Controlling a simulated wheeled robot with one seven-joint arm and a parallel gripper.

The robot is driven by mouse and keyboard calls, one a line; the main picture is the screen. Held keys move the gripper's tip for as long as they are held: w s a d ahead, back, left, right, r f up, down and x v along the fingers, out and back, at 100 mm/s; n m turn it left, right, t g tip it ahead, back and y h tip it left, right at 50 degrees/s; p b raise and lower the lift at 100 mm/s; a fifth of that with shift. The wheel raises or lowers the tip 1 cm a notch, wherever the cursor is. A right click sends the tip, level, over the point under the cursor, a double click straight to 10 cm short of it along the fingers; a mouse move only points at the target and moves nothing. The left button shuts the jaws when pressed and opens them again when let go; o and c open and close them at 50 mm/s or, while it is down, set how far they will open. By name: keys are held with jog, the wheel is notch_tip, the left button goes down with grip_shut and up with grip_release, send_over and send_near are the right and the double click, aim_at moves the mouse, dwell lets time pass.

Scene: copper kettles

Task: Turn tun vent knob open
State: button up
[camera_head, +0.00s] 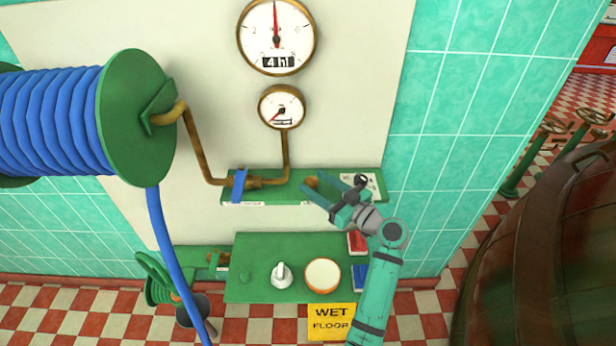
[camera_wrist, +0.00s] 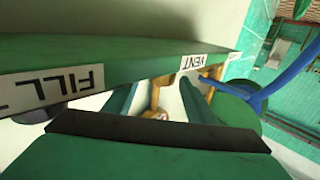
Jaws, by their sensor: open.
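A brass knob (camera_head: 312,182) sits on the green wall shelf (camera_head: 282,196), right of the brass pipes. My gripper (camera_head: 311,188) reaches in from the right with its fingers apart around or just in front of this knob; I cannot tell if they touch it. In the wrist view, my gripper (camera_wrist: 158,100) has brass showing between its two fingers. That view is upside down and shows a VENT label (camera_wrist: 197,62) on the shelf edge close to the fingers, and a FILL label (camera_wrist: 55,88) farther left. The knob's shape and turn are mostly hidden.
A blue valve handle (camera_head: 238,184) is left on the same shelf. Two dial gauges (camera_head: 276,38) hang above. A blue hose reel (camera_head: 135,118) stands out left; a large copper vessel (camera_head: 545,250) is right.

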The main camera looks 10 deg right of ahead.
aim_at(317, 184)
jog(key=v, duration=0.5)
dwell(0.4)
